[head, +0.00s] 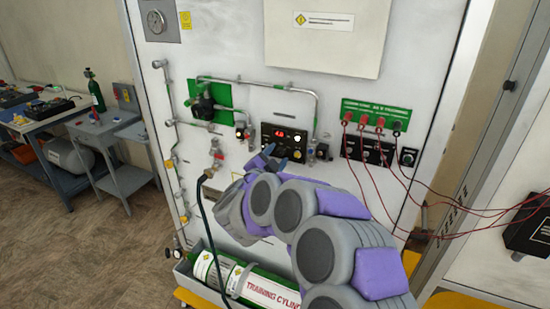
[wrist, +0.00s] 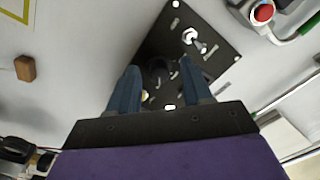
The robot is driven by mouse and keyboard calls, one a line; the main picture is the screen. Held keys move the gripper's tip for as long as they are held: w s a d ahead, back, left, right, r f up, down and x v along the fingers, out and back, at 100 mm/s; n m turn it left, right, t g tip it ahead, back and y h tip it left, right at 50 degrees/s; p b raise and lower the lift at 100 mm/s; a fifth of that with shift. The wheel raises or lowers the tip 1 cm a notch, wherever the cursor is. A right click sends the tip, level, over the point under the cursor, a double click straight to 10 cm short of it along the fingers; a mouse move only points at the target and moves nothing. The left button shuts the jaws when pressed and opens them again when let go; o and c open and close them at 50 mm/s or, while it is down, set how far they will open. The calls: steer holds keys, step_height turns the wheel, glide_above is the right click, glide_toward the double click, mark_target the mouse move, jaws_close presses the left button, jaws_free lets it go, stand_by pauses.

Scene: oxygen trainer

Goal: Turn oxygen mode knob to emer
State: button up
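A black control panel (head: 285,133) with a lit red display is mounted on the white board in the head view. The wrist view shows the same dark panel (wrist: 208,50), tilted in the picture, with a toggle switch (wrist: 197,40) on it. A dark round knob (wrist: 160,68) shows between the fingers of my gripper (wrist: 158,78). The fingers are apart, one on each side of the knob, with visible gaps. I cannot tell how far the tips are from the panel. In the head view my gripper (head: 268,160) covers the panel's lower left. The knob's labels and pointer are not readable.
Pipes (head: 300,91) and a green-backed regulator (head: 205,103) surround the panel. A green terminal board (head: 376,115) with red cables is at right; the cables hang near my arm. A hose (head: 202,215) and green training cylinder (head: 235,275) are below. A red button (wrist: 263,13) is upper right.

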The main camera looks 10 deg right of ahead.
steer(key=shift+s, duration=0.1)
steer(key=p+v, duration=0.3)
steer(key=v, duration=1.4)
steer(key=shift+a, duration=0.1)
